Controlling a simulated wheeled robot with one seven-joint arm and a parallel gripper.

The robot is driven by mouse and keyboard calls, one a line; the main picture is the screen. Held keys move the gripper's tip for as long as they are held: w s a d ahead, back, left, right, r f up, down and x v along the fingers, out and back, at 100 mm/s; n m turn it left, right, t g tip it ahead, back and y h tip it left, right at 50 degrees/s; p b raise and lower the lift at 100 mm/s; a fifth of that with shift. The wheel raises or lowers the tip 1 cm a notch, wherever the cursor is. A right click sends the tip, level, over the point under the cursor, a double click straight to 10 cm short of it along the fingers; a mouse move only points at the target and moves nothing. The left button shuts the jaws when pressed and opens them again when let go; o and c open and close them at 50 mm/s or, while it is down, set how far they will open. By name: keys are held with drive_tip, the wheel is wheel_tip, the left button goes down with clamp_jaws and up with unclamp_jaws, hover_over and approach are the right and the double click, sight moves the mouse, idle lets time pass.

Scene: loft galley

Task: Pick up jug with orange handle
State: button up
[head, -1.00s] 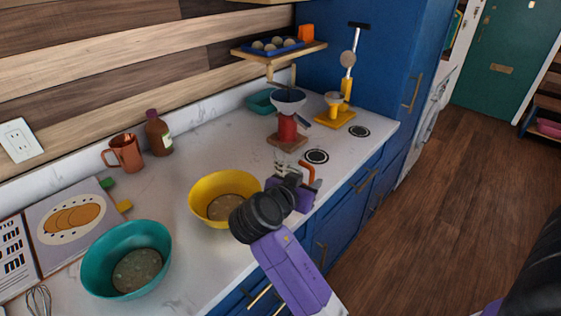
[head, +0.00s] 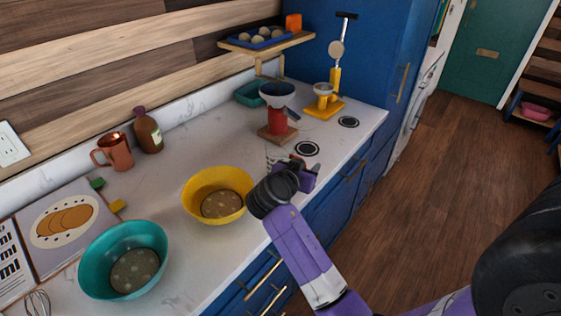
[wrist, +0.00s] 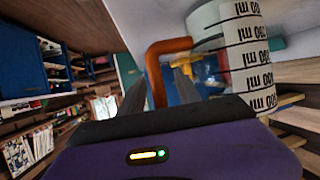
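The jug (wrist: 242,55) is clear with a white measuring scale, and it stands close in front of my gripper in the wrist view. Its orange handle (wrist: 156,72) lies between my two fingers. In the head view only a bit of the jug (head: 272,160) shows on the counter behind my gripper, and the handle is hidden there. My gripper (wrist: 160,92) is open, with a finger on each side of the handle and gaps showing. I cannot tell whether a finger touches it.
A yellow bowl (head: 215,183) stands just left of my gripper on the counter (head: 190,255). A teal bowl (head: 100,250) is nearer. A red appliance (head: 280,122) stands behind, with a yellow scale-like stand (head: 325,108) and round burners (head: 307,149) beside it. Floor at right is clear.

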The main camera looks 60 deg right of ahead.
clamp_jaws()
idle(1.4)
